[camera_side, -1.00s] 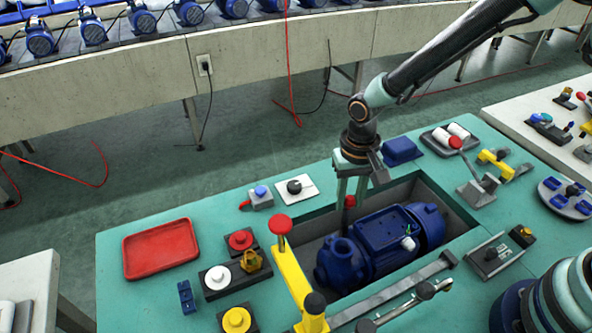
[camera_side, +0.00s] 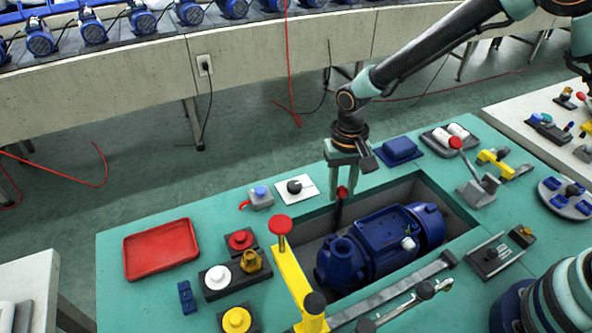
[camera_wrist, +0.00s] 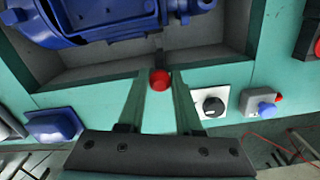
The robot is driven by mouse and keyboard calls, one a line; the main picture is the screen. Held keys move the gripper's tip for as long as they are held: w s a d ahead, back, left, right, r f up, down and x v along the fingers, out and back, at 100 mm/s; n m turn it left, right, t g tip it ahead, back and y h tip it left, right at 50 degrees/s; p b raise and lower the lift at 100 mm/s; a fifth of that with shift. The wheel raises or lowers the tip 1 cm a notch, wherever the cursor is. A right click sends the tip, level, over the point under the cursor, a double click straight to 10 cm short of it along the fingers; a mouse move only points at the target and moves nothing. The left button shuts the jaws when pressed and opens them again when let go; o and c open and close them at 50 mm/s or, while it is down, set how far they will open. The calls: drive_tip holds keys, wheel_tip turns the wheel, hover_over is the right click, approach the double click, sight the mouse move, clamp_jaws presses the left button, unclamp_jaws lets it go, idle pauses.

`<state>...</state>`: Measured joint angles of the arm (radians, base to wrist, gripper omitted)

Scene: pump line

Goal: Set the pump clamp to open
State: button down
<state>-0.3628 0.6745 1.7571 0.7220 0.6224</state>
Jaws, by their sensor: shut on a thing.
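The pump clamp appears to be a dark lever (camera_side: 338,213) with a red knob (camera_side: 342,191), standing near upright at the back wall of the recess, behind the blue pump (camera_side: 372,248). My gripper (camera_side: 341,188) comes down from above with its fingers shut on the red knob. In the wrist view, the red knob (camera_wrist: 160,80) sits between the two fingertips (camera_wrist: 160,82). The blue pump (camera_wrist: 100,22) lies in the recess beyond it. The lever's foot is hard to make out.
A yellow clamp (camera_side: 293,275) with its own red knob stands at the recess's left edge. A white plate with a black dial (camera_side: 295,188) and a grey box with a blue button (camera_side: 262,198) lie left of my gripper. A blue block (camera_side: 400,149) lies right.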

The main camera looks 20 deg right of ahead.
drive_tip(key=shift+w, duration=0.4)
drive_tip(key=c, duration=0.6)
unclamp_jaws()
drive_tip(key=shift+s, duration=0.1)
wheel_tip(320, 180, up, 12)
drive_tip(key=shift+r, duration=0.1)
drive_tip(key=shift+s, duration=0.1)
